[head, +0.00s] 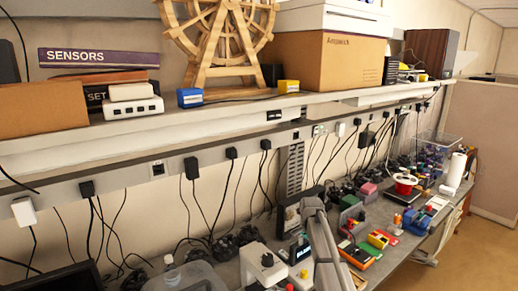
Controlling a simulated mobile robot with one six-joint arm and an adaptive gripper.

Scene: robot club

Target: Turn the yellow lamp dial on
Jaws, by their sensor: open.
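A small yellow round spot (303,274), which may be the yellow lamp dial, shows on a pale device low in the middle of the head view, on the workbench. It is too small to tell which way it is turned or whether a lamp is lit. A grey arm link, which looks like mine, rises just right of it and covers part of the bench behind. My gripper cannot be made out in this view, so its place relative to the dial is not shown.
A pale device with a dark round part (266,260) stands left of the spot. A small dark display (300,250) is just behind. A clear bottle (171,270) is further left. Red, green and yellow bins and a red spool (404,184) crowd the right. A loaded shelf (225,115) overhangs the bench.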

